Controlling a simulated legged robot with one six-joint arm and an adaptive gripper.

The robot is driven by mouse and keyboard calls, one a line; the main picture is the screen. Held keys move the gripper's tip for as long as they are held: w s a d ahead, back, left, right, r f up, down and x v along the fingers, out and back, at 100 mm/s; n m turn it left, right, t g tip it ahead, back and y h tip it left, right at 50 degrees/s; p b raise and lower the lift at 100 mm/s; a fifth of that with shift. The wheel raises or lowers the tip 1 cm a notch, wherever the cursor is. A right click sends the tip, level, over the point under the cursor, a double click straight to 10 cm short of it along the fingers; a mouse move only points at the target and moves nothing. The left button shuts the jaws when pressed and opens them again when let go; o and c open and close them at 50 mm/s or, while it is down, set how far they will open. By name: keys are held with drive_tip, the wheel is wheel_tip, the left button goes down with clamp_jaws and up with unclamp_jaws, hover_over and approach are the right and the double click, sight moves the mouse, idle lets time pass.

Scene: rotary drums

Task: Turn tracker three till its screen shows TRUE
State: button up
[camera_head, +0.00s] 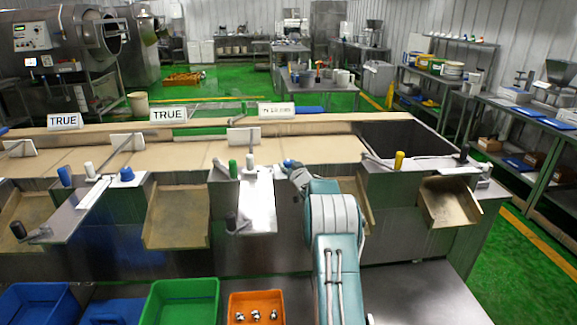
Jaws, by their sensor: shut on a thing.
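Three small white screens stand along the back edge of the bench. The left screen (65,121) and the middle screen (168,114) read TRUE. The third screen (276,110) shows other small characters that I cannot read surely. My gripper (289,166) is at the bench's front edge, right of a green knob (233,168) and a white knob (249,164). It is shut on a small blue knob (288,162), mostly hidden by the gripper and arm. A bare metal panel (258,205) lies just left of the gripper.
A yellow knob (399,160) stands to the right, in front of an open dark bin (405,135). Black crank handles stick out along the bench front. Blue, green (182,300) and orange (255,308) crates sit below. Green floor is free at the right.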

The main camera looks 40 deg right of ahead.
drive_tip(key=shift+d+n+y, duration=0.1)
drive_tip(key=shift+n+y, duration=0.3)
drive_tip(key=shift+y, duration=0.2)
drive_tip(key=shift+n+t+y, duration=0.3)
drive_tip(key=shift+n+y, duration=1.1)
drive_tip(key=shift+y, duration=0.8)
drive_tip(key=shift+r+n+y, duration=0.1)
drive_tip(key=shift+n+y, duration=0.6)
drive_tip(key=shift+y, duration=0.4)
drive_tip(key=shift+n+y, duration=0.3)
drive_tip(key=shift+y, duration=0.1)
drive_tip(key=o, duration=1.2)
drive_tip(key=shift+c, duration=0.2)
